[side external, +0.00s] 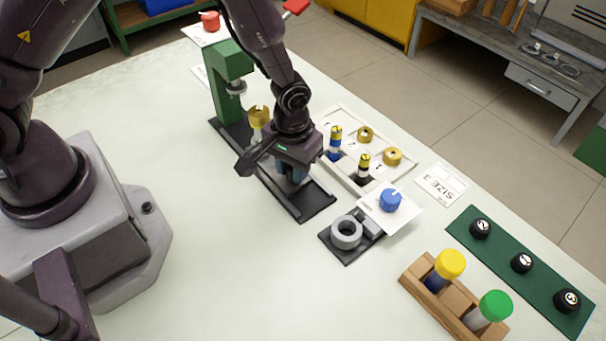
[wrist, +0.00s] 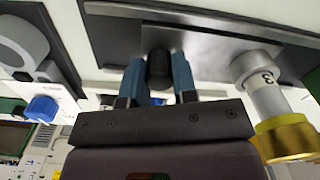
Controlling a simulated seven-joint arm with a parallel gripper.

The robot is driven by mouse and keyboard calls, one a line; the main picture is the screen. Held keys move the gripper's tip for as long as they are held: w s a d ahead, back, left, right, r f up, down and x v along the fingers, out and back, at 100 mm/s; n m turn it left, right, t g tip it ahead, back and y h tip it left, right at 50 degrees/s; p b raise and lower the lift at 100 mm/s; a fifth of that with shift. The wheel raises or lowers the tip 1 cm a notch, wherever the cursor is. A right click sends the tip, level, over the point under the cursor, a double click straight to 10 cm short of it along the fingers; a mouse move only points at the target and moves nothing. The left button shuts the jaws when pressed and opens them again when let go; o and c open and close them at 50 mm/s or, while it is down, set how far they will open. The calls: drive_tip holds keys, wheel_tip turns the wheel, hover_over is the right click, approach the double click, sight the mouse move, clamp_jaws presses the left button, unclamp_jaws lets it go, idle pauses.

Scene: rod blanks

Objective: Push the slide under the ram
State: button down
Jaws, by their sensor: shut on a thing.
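The green press (side external: 222,72) stands at the back left of its long black base (side external: 310,203), with the grey ram (side external: 237,88) hanging from its head. The slide is a grey metal plate (wrist: 205,42) on the base in the wrist view. A grey blank marked 3 (wrist: 265,95) stands upright on it with a gold collar (wrist: 290,138). The gold piece (side external: 258,117) shows in front of and to the right of the ram in the side view. My gripper (side external: 292,178) is shut on the slide's black knob (wrist: 159,68), between its blue fingers.
To the right stand a white tray (side external: 399,171) with gold rings and banded rods, a fixture with a grey ring (side external: 346,232), and a blue knob (side external: 390,200) on a white card. A wooden rack (side external: 430,301) and a green strip (side external: 500,250) lie farther right. The near-side tabletop is clear.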

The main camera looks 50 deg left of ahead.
drive_tip(key=a, duration=0.8)
drive_tip(key=shift+a, duration=0.15)
drive_tip(key=c, duration=0.9)
unclamp_jaws()
drive_tip(key=shift+r, duration=0.6)
wheel_tip(320, 180, up, 12)
drive_tip(key=shift+f, duration=0.1)
